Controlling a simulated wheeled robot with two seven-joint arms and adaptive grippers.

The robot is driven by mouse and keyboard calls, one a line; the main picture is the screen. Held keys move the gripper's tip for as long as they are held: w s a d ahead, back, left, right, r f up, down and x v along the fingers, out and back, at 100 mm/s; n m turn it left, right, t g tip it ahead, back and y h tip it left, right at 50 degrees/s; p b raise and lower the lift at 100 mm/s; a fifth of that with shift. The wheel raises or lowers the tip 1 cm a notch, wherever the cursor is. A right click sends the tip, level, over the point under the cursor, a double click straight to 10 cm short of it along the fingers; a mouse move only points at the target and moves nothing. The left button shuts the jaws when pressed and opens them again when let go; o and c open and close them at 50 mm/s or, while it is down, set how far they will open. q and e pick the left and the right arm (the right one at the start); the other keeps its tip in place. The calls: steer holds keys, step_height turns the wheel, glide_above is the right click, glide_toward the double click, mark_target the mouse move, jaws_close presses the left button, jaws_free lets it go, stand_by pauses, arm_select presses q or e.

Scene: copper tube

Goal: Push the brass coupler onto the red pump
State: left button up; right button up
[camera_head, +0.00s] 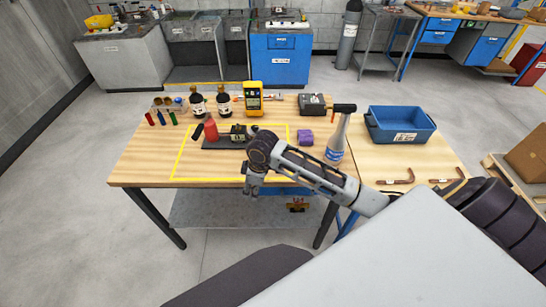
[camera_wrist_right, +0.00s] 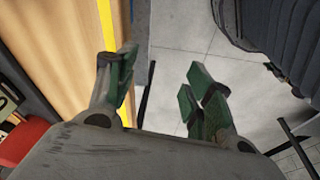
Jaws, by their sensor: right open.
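The red pump (camera_head: 211,129) stands on a dark base plate (camera_head: 222,143) inside the yellow outline on the table; a red part, probably the pump, shows at the lower left of the right wrist view (camera_wrist_right: 20,143). I cannot make out the brass coupler for certain in either view. My right gripper (camera_head: 252,188) hangs at the table's front edge, in front of and to the right of the pump. In the right wrist view its green-padded fingers (camera_wrist_right: 163,70) are apart with nothing between them. My left gripper is not in view.
Dark bottles (camera_head: 197,105) and a yellow meter (camera_head: 253,98) stand behind the pump. The table's front left is clear. An orange-brown item (camera_head: 297,205) lies on the lower shelf.

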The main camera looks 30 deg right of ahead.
steer(key=shift+n+g+h, duration=0.4)
steer(key=shift+n, duration=0.3)
steer(key=w+d+r, duration=0.4)
steer(key=d, duration=0.1)
steer(key=shift+w+d+r, duration=0.1)
steer(key=shift+w+r, duration=0.2)
steer(key=shift+r, duration=0.1)
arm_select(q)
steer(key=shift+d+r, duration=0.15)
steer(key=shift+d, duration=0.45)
arm_select(e)
steer(key=w+d+r+g, duration=0.1)
steer(key=w+d+r, duration=0.3)
steer(key=d+r, duration=0.4)
steer(key=shift+d+r+n+h, duration=0.3)
steer(key=shift+d+r+h, duration=0.05)
steer(key=shift+d+h, duration=0.05)
steer(key=shift+w+f, duration=0.1)
steer(key=shift+f, duration=0.05)
arm_select(q)
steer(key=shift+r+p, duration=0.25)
steer(key=shift+p, duration=0.15)
arm_select(e)
steer(key=shift+f, duration=4.2)
steer(key=shift+f, duration=0.1)
steer(key=shift+d+f+p, duration=0.1)
steer(key=shift+f+p, duration=0.35)
steer(key=shift+f, duration=2.05)
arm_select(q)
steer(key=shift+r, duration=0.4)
